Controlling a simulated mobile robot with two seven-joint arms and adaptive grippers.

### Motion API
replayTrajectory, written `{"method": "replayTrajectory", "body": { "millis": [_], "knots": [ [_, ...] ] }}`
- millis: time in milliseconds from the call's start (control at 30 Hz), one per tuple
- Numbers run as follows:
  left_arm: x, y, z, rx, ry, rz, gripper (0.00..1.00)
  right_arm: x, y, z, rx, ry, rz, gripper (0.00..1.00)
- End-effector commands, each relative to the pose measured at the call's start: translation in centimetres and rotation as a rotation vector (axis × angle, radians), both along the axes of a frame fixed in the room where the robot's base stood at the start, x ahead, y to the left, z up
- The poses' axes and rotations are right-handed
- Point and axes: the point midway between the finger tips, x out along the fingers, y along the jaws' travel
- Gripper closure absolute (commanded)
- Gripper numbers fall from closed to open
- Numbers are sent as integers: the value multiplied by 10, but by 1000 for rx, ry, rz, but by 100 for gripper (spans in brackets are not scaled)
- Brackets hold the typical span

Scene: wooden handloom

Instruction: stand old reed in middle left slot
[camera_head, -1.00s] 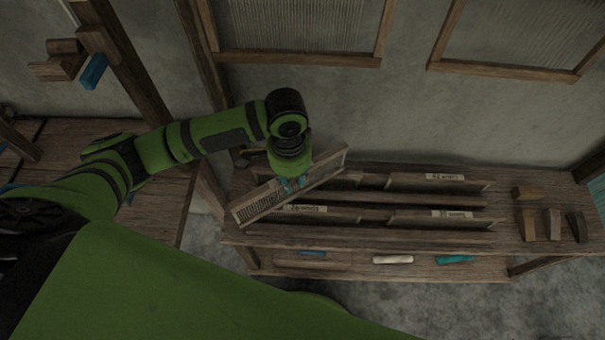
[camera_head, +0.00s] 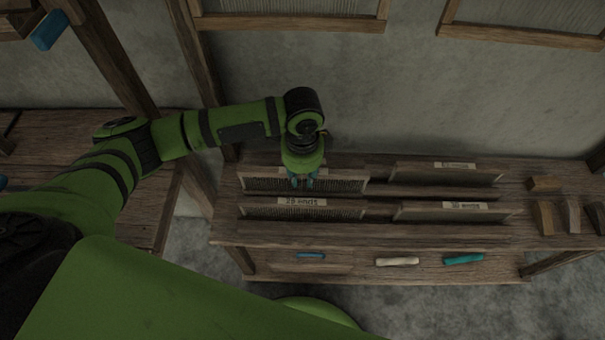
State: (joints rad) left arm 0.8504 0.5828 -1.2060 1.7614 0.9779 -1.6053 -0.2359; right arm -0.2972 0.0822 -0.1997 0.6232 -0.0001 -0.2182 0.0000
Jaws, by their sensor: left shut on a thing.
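The old reed (camera_head: 262,181), a long flat comb-like piece in a wooden frame, is at the back left of the wooden rack (camera_head: 385,233), roughly parallel to its rows. My left gripper (camera_head: 302,182) comes down from above and is shut on the reed's upper edge near its middle, hiding part of it. I cannot tell whether the reed's lower edge sits in a slot. My right gripper is not in view.
Labelled reeds stand at front left (camera_head: 265,212), front right (camera_head: 425,215) and back right (camera_head: 415,174). Wooden blocks (camera_head: 544,216) sit at the rack's right end. Blue, cream (camera_head: 397,262) and teal (camera_head: 464,259) handles lie below. The wall is close behind.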

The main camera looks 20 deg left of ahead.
Motion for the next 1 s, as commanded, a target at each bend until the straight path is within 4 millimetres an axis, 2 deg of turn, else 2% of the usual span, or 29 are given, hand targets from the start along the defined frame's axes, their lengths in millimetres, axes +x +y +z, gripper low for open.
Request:
{"method": "replayTrajectory", "body": {
  "millis": [367, 1000],
  "knots": [
    [0, 0, -1, -1, -1, 1, 100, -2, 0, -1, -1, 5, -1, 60],
    [0, 0, -39, -1, 1, 1, 100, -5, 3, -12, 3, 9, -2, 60]
  ]
}}
